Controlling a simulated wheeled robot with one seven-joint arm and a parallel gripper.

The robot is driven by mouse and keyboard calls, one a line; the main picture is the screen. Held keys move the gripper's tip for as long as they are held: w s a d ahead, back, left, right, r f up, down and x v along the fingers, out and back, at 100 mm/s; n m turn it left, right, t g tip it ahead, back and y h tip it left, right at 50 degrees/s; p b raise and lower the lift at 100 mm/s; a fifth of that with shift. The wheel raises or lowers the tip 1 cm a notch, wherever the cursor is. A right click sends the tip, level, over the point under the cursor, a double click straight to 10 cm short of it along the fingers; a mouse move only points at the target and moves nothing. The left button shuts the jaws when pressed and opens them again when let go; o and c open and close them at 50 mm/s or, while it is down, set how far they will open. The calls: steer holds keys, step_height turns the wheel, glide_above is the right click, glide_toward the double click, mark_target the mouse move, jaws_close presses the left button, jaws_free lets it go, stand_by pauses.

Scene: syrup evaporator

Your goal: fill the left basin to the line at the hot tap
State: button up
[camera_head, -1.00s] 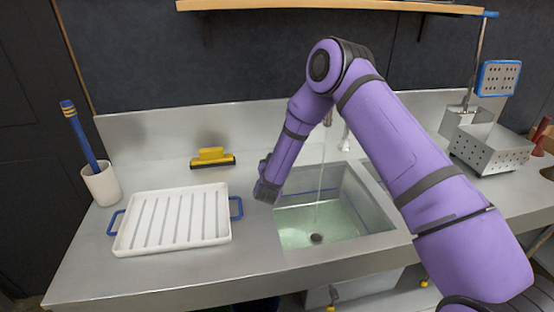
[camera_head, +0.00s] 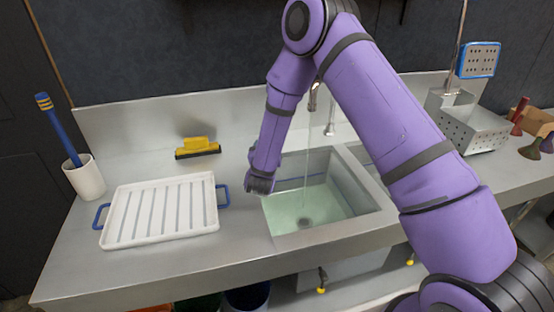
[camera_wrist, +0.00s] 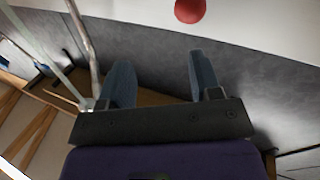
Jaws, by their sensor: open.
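The left basin (camera_head: 352,190) is a square steel sink holding pale green water (camera_head: 300,208). The tap spout (camera_head: 314,97) pours a thin stream into it. A blue line (camera_head: 300,181) runs along the basin's back wall, and the water surface looks a little below it. My gripper (camera_head: 259,187) hangs over the counter beside the basin's left edge. In the wrist view my gripper (camera_wrist: 162,72) is open with nothing between its fingers. A round red knob (camera_wrist: 190,9) shows beyond the fingertips, apart from them. I cannot see its base.
A white ribbed tray (camera_head: 165,208) with blue handles lies left of the basin. A yellow squeegee (camera_head: 197,146) lies behind it, and a white cup (camera_head: 85,178) with a blue brush (camera_head: 60,130) stands far left. A perforated steel box (camera_head: 474,130) stands at the right.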

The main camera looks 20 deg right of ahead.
steer(key=s, duration=0.9)
steer(key=shift+s+d+r, duration=0.2)
steer(key=shift+d+r, duration=0.15)
steer(key=shift+r, duration=0.1)
